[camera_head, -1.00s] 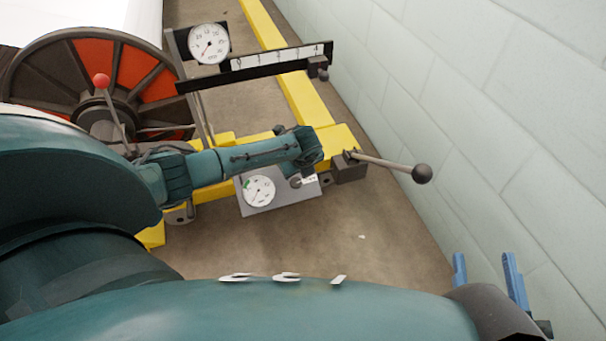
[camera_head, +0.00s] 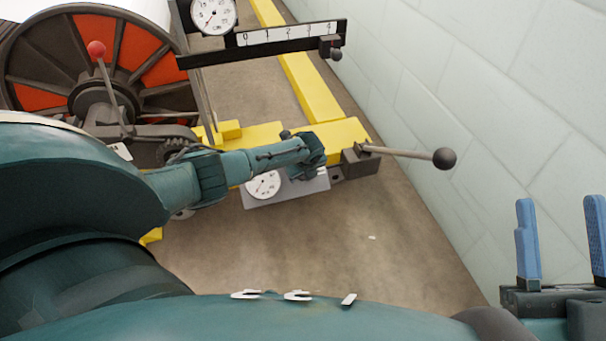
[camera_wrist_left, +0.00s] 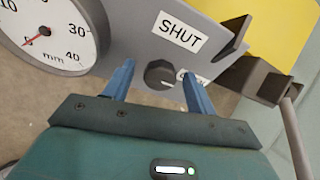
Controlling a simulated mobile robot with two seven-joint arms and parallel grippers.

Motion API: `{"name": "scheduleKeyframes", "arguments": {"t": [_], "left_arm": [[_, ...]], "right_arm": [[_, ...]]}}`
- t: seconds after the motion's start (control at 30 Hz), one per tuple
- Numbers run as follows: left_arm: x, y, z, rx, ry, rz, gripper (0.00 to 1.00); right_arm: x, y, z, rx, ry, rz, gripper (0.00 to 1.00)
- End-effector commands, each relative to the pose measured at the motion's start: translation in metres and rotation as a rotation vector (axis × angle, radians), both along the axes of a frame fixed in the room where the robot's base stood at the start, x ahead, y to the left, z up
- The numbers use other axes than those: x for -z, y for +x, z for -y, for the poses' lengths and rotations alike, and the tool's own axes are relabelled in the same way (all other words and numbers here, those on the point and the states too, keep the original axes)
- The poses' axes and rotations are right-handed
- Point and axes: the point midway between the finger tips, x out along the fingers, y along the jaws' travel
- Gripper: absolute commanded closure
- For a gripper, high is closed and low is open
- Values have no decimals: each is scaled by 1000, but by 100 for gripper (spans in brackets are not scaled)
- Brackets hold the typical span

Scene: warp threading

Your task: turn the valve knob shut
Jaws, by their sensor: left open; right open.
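The valve knob (camera_wrist_left: 158,74) is a small dark round knob on a grey panel, seen in the left wrist view. A white SHUT label (camera_wrist_left: 181,32) sits above and right of it. A second label (camera_wrist_left: 192,76) at its right is partly hidden by a finger. My left gripper (camera_wrist_left: 157,77) is open, with one blue finger on each side of the knob; I cannot tell whether they touch it. In the head view the grey panel (camera_head: 262,200) shows, but my left wrist covers the knob. My right gripper (camera_head: 560,235) is open and empty at the lower right, away from the panel.
A round mm gauge (camera_wrist_left: 42,32) is on the panel left of the knob. A lever with a black ball (camera_head: 445,158) juts out to the right. A yellow frame (camera_head: 340,132), a red-handled lever (camera_head: 96,48) and a large wheel (camera_head: 85,65) stand behind. A pale block wall (camera_head: 470,80) borders the right.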

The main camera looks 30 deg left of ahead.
Motion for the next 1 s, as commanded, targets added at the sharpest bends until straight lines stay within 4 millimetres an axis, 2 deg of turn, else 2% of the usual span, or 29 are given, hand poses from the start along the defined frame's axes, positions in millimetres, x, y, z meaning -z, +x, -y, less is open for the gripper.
{"name": "scheduleKeyframes", "arguments": {"t": [0.17, 0.7, 1.0], "left_arm": [[-1, 0, 0, 0, 0, 0, 44], [0, 0, 0, 0, 0, -1, 88], [-1, -1, 0, -33, -14, 16, 88]], "right_arm": [[0, 0, 0, 1, -1, 0, 52], [0, 0, 0, 0, -1, -2, 52], [-1, 0, 0, -1, 1, -11, 52]]}}
